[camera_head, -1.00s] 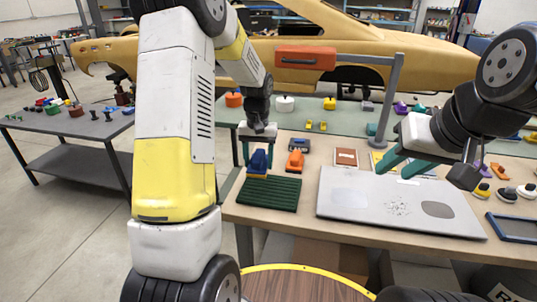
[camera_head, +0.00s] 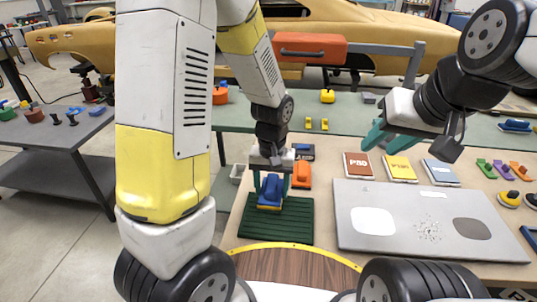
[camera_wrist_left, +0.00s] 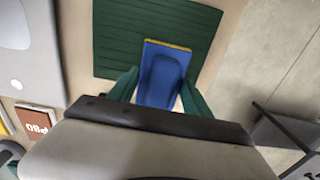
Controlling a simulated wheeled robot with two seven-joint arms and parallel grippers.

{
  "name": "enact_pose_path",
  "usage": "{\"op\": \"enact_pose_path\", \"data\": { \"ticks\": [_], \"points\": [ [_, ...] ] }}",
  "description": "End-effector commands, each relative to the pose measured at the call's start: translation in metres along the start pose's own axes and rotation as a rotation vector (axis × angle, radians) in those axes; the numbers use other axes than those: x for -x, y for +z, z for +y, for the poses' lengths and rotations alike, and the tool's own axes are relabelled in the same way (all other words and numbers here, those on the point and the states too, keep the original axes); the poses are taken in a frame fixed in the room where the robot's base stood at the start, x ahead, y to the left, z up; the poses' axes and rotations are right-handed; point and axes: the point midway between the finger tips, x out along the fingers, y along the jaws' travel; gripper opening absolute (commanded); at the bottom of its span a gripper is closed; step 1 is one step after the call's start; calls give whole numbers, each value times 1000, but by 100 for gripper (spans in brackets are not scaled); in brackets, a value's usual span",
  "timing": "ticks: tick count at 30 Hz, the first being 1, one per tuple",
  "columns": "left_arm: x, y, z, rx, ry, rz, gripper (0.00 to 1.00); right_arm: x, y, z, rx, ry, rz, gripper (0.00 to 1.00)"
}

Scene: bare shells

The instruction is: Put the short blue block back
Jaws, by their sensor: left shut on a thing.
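The short blue block (camera_head: 271,187) has a yellow edge at its base. It is at the back part of a dark green ribbed mat (camera_head: 290,230); I cannot tell whether it touches the mat. My left gripper (camera_head: 271,181) points down and is shut on the block, one teal finger on each side. The left wrist view shows the block (camera_wrist_left: 162,78) between the fingers (camera_wrist_left: 160,92), overlapping the mat (camera_wrist_left: 120,45).
An orange block (camera_head: 301,175) stands close right of the blue block, with a dark blue-grey piece (camera_head: 304,151) behind it. Red (camera_head: 357,165), yellow (camera_head: 400,168) and blue (camera_head: 440,172) cards lie behind the panel. A round wooden surface (camera_head: 300,265) is in front.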

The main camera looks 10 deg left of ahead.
Motion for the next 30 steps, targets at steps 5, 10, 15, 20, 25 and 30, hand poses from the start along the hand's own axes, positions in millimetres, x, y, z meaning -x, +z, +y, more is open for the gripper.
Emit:
{"op": "enact_pose_path", "data": {
  "ticks": [5, 10, 15, 20, 25, 30],
  "points": [
    [-6, -46, -15, 6, -1, 0, 0, 0, 0, 0, 0, 0, 0, 36],
    [-10, -89, -28, 5, -1, -1, 0, 0, 0, 0, 0, 0, 0, 36],
    [-13, -120, -36, 2, 0, 0, 0, 0, 0, 0, 0, 0, 0, 36],
    [-13, -131, -39, 1, 0, -1, 0, 0, 0, 0, 0, 0, 0, 36],
    [-24, -138, -41, 0, -1, -5, 0, 0, 0, 0, 0, 0, 0, 36],
    [-48, -138, -41, 0, -1, -3, 0, 0, 0, 0, 0, 0, 0, 36]
  ]
}}
